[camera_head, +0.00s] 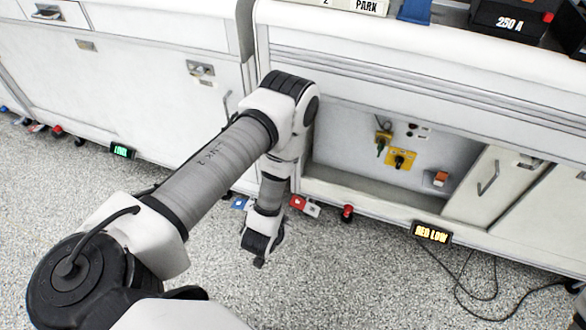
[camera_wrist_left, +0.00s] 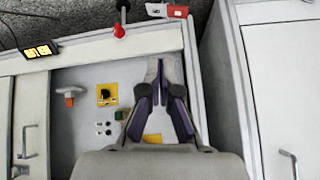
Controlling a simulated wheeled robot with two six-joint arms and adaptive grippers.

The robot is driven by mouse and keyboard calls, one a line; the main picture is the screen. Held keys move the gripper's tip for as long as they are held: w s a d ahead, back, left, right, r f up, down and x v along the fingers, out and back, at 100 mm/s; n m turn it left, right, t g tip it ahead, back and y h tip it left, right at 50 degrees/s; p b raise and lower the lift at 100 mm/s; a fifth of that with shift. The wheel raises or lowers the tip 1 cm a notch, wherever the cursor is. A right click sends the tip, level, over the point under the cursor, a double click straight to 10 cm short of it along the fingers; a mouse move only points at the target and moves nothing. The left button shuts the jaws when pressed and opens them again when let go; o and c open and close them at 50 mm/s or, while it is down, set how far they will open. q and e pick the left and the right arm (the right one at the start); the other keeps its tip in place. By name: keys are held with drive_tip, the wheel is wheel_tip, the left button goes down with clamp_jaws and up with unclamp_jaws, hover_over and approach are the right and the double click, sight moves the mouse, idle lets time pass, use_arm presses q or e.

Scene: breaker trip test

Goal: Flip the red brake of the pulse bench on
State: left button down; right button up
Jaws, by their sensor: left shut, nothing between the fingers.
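A red and white pedal-like piece (camera_head: 304,206) sits low at the foot of the white bench (camera_head: 400,75) with the open bay. It also shows at the top of the left wrist view (camera_wrist_left: 167,10). A round red piece (camera_head: 347,212) stands to its right at the same bench foot, and also appears in the wrist view (camera_wrist_left: 118,30). My left gripper (camera_head: 259,262) points down, shut and empty, left of and in front of the red and white piece, apart from it in the picture. Its fingers also show in the wrist view (camera_wrist_left: 161,68). My right gripper is out of view.
A blue and white piece (camera_head: 240,203) lies left of the red one, close to my left arm. The bay holds yellow switch plates (camera_head: 400,159) and an orange-topped knob (camera_head: 440,178). A yellow-lit display (camera_head: 431,233) hangs at the bench foot. Cables trail over the speckled floor (camera_head: 350,285).

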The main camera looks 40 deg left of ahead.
use_arm(q)
drive_tip(key=w+a+f+t+y+b, duration=0.1)
drive_tip(key=w+a+f+t+b, duration=0.2)
drive_tip(key=f+b, duration=0.4)
drive_tip(key=w+a+f+t+y+b, duration=0.2)
drive_tip(key=w+f+t+b, duration=0.2)
drive_tip(key=w+f+b, duration=0.2)
wheel_tip(320, 180, down, 3)
drive_tip(key=shift+w+a+f+b, duration=0.2)
drive_tip(key=shift+w+a+b, duration=0.15)
drive_tip(key=shift+b, duration=0.9)
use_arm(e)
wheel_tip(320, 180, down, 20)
use_arm(q)
drive_tip(key=shift+a, duration=0.1)
drive_tip(key=b, duration=0.5)
hover_over(293, 205)
drive_tip(key=s+d, duration=0.2)
wheel_tip(293, 205, down, 3)
drive_tip(key=f+b, duration=0.1)
drive_tip(key=w+a+f+b, duration=0.1)
drive_tip(key=f+b, duration=0.1)
drive_tip(key=shift+w+a, duration=0.1)
drive_tip(key=shift+a, duration=0.05)
drive_tip(key=shift+a+f, duration=0.1)
drive_tip(key=shift+f, duration=0.05)
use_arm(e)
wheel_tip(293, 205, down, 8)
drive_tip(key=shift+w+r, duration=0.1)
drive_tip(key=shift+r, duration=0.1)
